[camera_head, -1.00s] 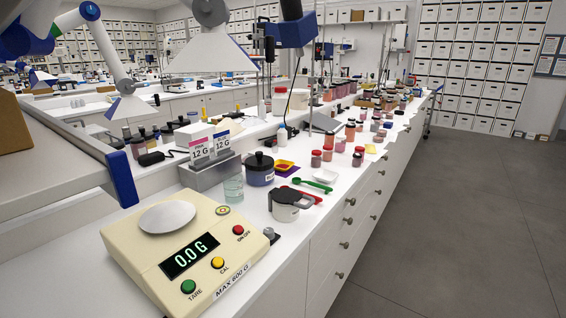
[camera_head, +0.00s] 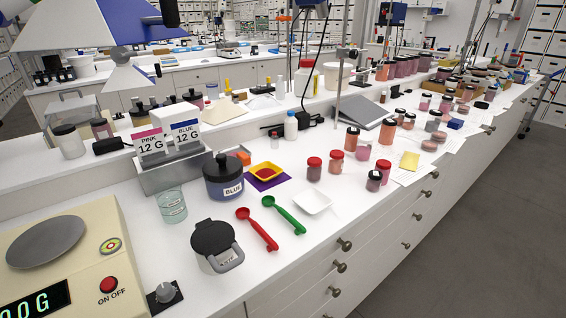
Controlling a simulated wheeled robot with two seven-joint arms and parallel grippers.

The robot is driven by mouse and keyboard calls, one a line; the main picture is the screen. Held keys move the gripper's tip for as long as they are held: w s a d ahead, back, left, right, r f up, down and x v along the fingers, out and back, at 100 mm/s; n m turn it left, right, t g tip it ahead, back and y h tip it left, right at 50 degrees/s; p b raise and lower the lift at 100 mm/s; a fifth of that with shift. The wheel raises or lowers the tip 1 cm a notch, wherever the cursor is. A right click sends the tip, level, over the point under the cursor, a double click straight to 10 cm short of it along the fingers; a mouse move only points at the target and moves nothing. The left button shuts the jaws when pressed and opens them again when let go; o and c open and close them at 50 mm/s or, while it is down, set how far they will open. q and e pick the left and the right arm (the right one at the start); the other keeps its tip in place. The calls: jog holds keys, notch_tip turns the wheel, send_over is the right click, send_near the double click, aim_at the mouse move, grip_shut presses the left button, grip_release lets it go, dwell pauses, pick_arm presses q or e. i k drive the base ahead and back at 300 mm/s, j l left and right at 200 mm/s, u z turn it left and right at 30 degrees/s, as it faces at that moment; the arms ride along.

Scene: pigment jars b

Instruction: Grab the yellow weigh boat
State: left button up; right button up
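Neither of my grippers shows in the head view.
Red and green scoops (camera_head: 255,228) (camera_head: 287,216) lie in front of the boat. A black-lidded pot (camera_head: 213,240), glass beaker (camera_head: 171,207) and balance (camera_head: 100,230) stand nearer left. Red-lidded jars (camera_head: 314,170) stand right. An orange block (camera_head: 240,156) is behind.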

aim_at(265, 171)
jog(key=i+l+u, duration=0.1)
jog(key=l, duration=0.25)
jog(key=i+l, duration=0.25)
jog(key=l, duration=0.15)
jog(key=i+l+u, duration=0.15)
jog(key=l, duration=0.2)
